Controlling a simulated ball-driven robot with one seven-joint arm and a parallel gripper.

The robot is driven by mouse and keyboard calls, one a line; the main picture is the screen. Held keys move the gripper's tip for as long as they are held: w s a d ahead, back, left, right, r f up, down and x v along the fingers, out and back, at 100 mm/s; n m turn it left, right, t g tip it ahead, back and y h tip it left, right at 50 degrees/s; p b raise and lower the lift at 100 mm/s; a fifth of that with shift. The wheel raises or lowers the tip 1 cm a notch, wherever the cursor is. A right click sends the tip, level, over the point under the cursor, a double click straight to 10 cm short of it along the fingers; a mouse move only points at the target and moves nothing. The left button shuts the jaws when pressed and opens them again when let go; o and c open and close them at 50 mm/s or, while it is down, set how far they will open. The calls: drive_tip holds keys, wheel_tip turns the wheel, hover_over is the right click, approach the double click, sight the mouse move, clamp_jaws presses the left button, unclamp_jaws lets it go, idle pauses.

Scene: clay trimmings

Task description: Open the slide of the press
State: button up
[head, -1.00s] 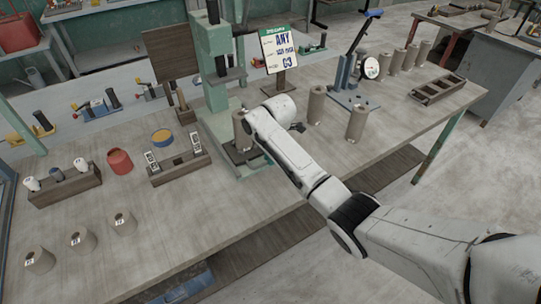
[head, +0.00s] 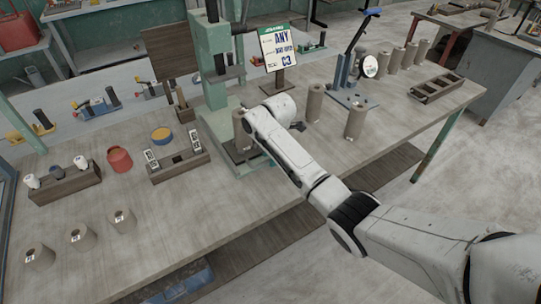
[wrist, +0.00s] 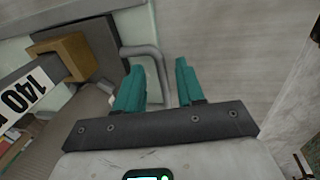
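The green press (head: 213,65) stands on the workbench, with a grey-brown clay cylinder (head: 239,128) low in its frame. A dark plate, seemingly the slide (head: 236,152), shows at its base, partly hidden by my arm. In the wrist view a grey bent bar handle (wrist: 158,68) sits beside a dark plate (wrist: 97,38) and a tan block (wrist: 66,58). My gripper (wrist: 157,78) has two teal fingers standing apart, one on each side of the handle. I cannot tell whether they touch it. The head view hides the fingers behind my wrist.
A sign on a stand (head: 279,48) is behind my wrist. Clay cylinders (head: 355,121) stand to its right, near a blue lever tool (head: 352,75). A red pot (head: 119,160) and wooden racks (head: 65,185) are at left.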

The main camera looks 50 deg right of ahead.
wheel_tip(320, 180, up, 11)
drive_tip(key=s, duration=0.1)
drive_tip(key=shift+s+a+f+b, duration=0.2)
drive_tip(key=shift+s+a+b, duration=0.05)
drive_tip(key=shift+s+b, duration=0.15)
idle(0.4)
drive_tip(key=s+a+f+m+t+y, duration=0.1)
drive_tip(key=s+a+f+m, duration=0.35)
drive_tip(key=a, duration=0.45)
drive_tip(key=s+a+f+m+t, duration=0.1)
drive_tip(key=s+a+f+m, duration=0.35)
drive_tip(key=a, duration=0.55)
drive_tip(key=s+f+m+g, duration=0.1)
drive_tip(key=s+f+m, duration=0.1)
drive_tip(key=s, duration=0.9)
drive_tip(key=s+f+m+g, duration=0.2)
drive_tip(key=s+f+m, duration=0.1)
drive_tip(key=s, duration=0.9)
drive_tip(key=shift+m+h, duration=0.3)
drive_tip(key=shift+m, duration=0.5)
